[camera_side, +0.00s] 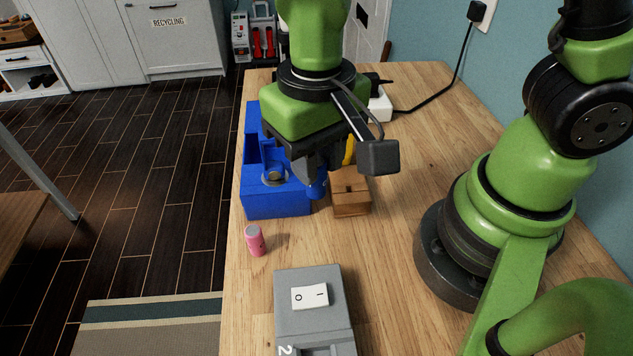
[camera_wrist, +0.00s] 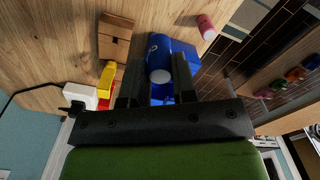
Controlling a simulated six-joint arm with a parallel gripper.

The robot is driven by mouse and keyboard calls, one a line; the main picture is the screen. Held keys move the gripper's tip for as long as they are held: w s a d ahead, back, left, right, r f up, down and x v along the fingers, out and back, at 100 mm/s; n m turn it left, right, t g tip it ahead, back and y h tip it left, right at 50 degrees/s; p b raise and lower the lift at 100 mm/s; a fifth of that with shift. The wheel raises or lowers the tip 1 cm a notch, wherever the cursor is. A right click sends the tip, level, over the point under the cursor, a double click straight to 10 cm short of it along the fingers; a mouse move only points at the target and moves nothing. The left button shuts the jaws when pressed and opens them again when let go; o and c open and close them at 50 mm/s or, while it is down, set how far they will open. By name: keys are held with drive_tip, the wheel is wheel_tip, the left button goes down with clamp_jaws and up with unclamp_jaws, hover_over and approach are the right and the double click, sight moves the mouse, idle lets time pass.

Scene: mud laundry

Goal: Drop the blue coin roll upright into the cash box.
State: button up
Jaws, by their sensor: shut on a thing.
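The blue cash box (camera_side: 275,205) stands on the wooden table left of my gripper. It has compartments at the back and a round grey-rimmed feature with a darker middle near its front. My gripper (camera_side: 312,175) points down at the box's right side and is shut on the blue coin roll (camera_side: 318,187). In the wrist view the roll (camera_wrist: 159,58) shows its grey end between the fingers. The roll looks roughly upright, beside the round feature and not over it. How high its lower end is above the table, I cannot tell.
A wooden box (camera_side: 351,200) stands close right of the roll. A pink roll (camera_side: 255,240) stands in front of the cash box. A grey switch box (camera_side: 310,315) is nearer the camera. A yellow item (camera_side: 349,150) is behind the gripper.

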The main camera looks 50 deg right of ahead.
wheel_tip(320, 180, up, 6)
drive_tip(key=shift+r, duration=0.2)
drive_tip(key=w+d+m, duration=0.1)
drive_tip(key=w, duration=0.2)
drive_tip(key=w+d+m, duration=0.1)
drive_tip(key=w, duration=0.3)
drive_tip(key=w+d+m, duration=0.1)
drive_tip(key=w, duration=0.2)
drive_tip(key=shift+w+d+r, duration=0.25)
drive_tip(key=w+d+m, duration=0.3)
drive_tip(key=w+d, duration=0.2)
drive_tip(key=w, duration=0.1)
wheel_tip(320, 180, down, 10)
drive_tip(key=shift+d, duration=0.25)
drive_tip(key=shift+w+f, duration=0.1)
drive_tip(key=shift+f, duration=0.15)
idle(0.4)
drive_tip(key=shift+f, duration=0.55)
drive_tip(key=shift+f, duration=0.15)
